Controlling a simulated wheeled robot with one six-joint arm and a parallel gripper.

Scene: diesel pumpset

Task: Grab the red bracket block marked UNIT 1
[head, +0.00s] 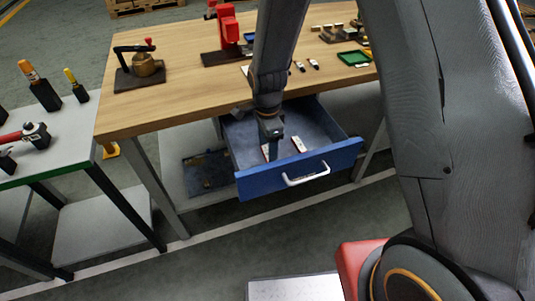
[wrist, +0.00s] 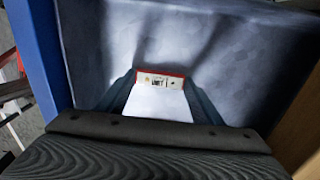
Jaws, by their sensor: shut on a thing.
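The red bracket block (wrist: 160,77) is between the fingers of my gripper (wrist: 160,93) in the wrist view. My gripper (head: 271,148) reaches down into the open blue drawer (head: 300,172) in the head view and is shut on the block. There the finger hides most of the block, and only a pale and red sliver (head: 265,152) shows at its left. Whether the block touches the drawer floor I cannot tell.
Another small white piece with a red edge (head: 299,145) lies in the drawer, to the right of my gripper. The wooden bench top (head: 190,75) overhangs the drawer's back. A side table (head: 60,130) with tools stands at the left.

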